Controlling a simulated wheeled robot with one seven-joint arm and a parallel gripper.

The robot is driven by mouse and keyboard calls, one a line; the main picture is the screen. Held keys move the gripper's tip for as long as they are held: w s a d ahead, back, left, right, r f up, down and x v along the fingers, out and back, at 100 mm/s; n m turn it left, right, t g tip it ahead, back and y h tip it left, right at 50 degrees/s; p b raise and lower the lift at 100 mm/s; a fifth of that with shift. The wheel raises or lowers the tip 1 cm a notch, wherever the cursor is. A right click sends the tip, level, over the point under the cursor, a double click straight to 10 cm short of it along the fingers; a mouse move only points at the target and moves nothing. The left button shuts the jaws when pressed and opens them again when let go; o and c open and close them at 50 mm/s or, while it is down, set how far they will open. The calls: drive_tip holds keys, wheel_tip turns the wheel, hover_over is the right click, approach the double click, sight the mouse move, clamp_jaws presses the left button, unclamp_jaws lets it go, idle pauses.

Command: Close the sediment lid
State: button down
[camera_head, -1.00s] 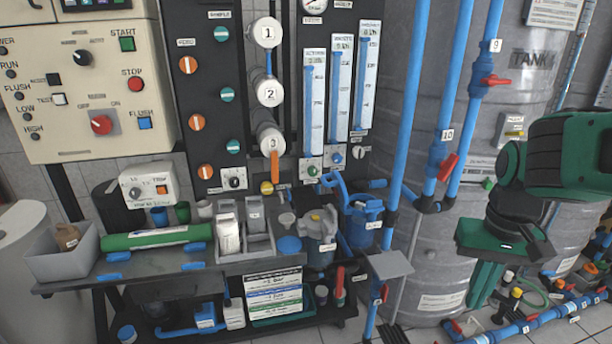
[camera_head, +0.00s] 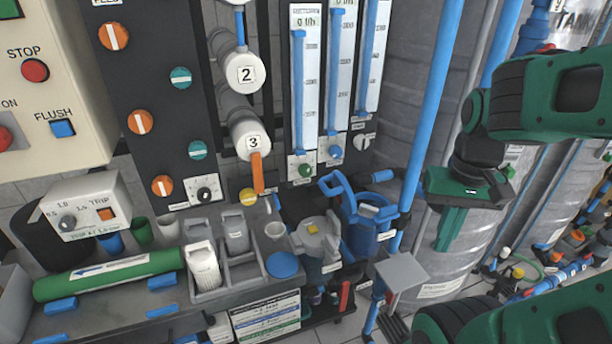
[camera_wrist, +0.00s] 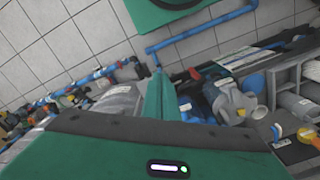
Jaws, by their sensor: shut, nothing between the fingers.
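No label reading "sediment" is legible, so I cannot tell which lid is meant. A grey housing (camera_head: 316,240) with a yellow piece on top stands at the bench's right end; a similar grey shape (camera_wrist: 236,102) shows in the wrist view. A blue housing (camera_head: 366,228) stands just right of it, with a raised blue arched part (camera_head: 338,188) above its rim. My gripper (camera_head: 450,243) is right of both, apart from them, its green fingers together and empty, pointing down. In the wrist view the fingers (camera_wrist: 160,88) also show together with nothing between them.
A blue disc (camera_head: 283,265) and a grey tray (camera_head: 243,270) with bottles lie left of the grey housing. A blue vertical pipe (camera_head: 432,110) runs between the blue housing and my gripper. A grey plate (camera_head: 403,270) sticks out below. Grey tanks (camera_head: 470,262) stand behind.

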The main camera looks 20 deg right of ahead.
drive_tip(key=shift+w+d, duration=0.1)
drive_tip(key=shift+r, duration=0.1)
drive_tip(key=w+a+r+n+h, duration=0.2)
drive_tip(key=w+a+r+n, duration=0.1)
drive_tip(key=w+r+n, duration=0.9)
drive_tip(key=w+a+r+n, duration=0.3)
drive_tip(key=w+a+n, duration=0.3)
drive_tip(key=a, duration=0.4)
drive_tip(key=w+a+r+n, duration=0.4)
drive_tip(key=w+a+n, duration=0.2)
drive_tip(key=a, duration=0.4)
drive_tip(key=d+f, duration=0.2)
drive_tip(key=f, duration=0.7)
drive_tip(key=d+f, duration=0.3)
drive_tip(key=f, duration=0.6)
drive_tip(key=shift+s+d+f+y, duration=0.15)
drive_tip(key=shift+d+f+y, duration=0.05)
drive_tip(key=shift+d+y, duration=0.15)
